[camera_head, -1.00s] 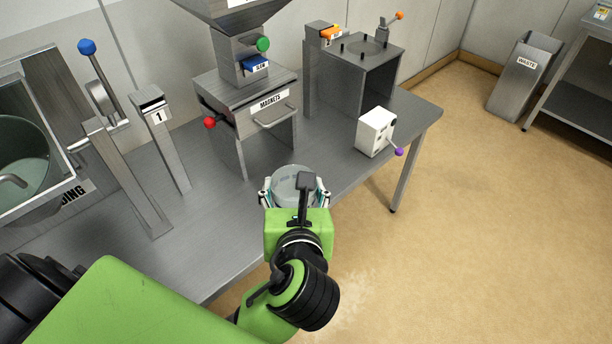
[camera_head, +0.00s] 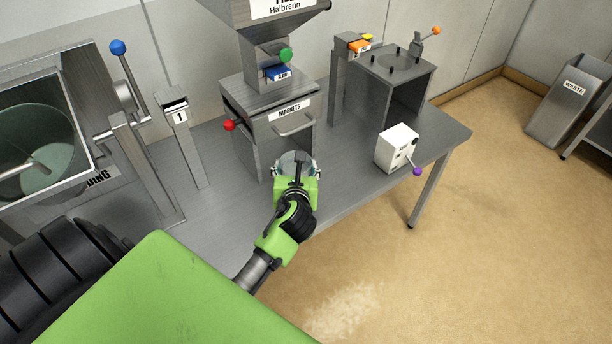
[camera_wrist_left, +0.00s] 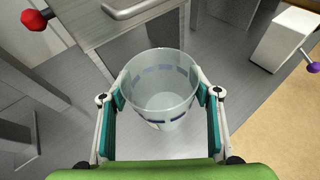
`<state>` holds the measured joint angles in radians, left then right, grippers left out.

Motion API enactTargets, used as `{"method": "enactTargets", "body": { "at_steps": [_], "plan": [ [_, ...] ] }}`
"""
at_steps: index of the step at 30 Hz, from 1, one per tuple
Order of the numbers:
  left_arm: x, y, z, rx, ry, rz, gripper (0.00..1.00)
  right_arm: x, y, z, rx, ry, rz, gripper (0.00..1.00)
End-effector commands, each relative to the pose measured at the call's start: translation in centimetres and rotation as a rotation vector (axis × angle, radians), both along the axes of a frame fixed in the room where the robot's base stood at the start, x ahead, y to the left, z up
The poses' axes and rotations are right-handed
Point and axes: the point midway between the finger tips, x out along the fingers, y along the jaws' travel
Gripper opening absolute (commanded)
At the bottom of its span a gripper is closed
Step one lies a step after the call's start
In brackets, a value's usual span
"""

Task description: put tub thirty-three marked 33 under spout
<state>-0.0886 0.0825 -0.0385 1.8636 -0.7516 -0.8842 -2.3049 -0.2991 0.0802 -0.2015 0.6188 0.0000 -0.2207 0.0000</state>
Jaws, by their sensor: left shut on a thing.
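My left gripper (camera_head: 296,172) is shut on a clear round tub (camera_wrist_left: 160,88), seen from above in the left wrist view. The tub is upright, open at the top and looks empty; its marking is not readable. A finger grips it on each side. In the head view the tub (camera_head: 296,160) is mostly hidden behind the gripper, just in front of the grey magnets housing (camera_head: 268,108). That housing stands under a hopper (camera_head: 262,14) with a green knob and a blue "SLOW" label. No spout outlet shows clearly. My right gripper is not in view.
The housing has a bar handle (camera_head: 294,124) and a red knob (camera_head: 229,126). A post marked 1 (camera_head: 184,140) stands left. A white box (camera_head: 396,148) with a purple-knobbed lever stands right on the metal table (camera_head: 345,178). A grey stand (camera_head: 392,85) is behind it.

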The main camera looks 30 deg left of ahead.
Motion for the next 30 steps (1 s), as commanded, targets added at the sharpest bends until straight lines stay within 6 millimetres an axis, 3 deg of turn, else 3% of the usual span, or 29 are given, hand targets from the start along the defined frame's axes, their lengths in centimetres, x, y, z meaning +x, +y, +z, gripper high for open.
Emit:
{"method": "enactTargets", "body": {
  "at_steps": [3, 12, 17, 23, 30],
  "plan": [
    [2.5, 0.4, -1.8, -0.002, 0.002, 0.001, 0.37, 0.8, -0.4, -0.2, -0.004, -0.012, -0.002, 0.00],
    [5.8, 0.9, -5.8, 0.000, 0.000, 0.001, 0.37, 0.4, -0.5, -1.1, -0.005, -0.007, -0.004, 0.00],
    [6.4, 1.1, -6.6, 0.000, 0.000, 0.001, 0.37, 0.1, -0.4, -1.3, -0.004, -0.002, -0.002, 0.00],
    [6.6, 1.0, -9.4, -0.002, 0.003, 0.000, 0.37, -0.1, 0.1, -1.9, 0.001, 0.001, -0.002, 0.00],
    [6.6, 1.0, -9.7, 0.000, 0.000, -0.001, 0.37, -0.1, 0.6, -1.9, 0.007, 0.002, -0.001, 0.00]
  ]
}}
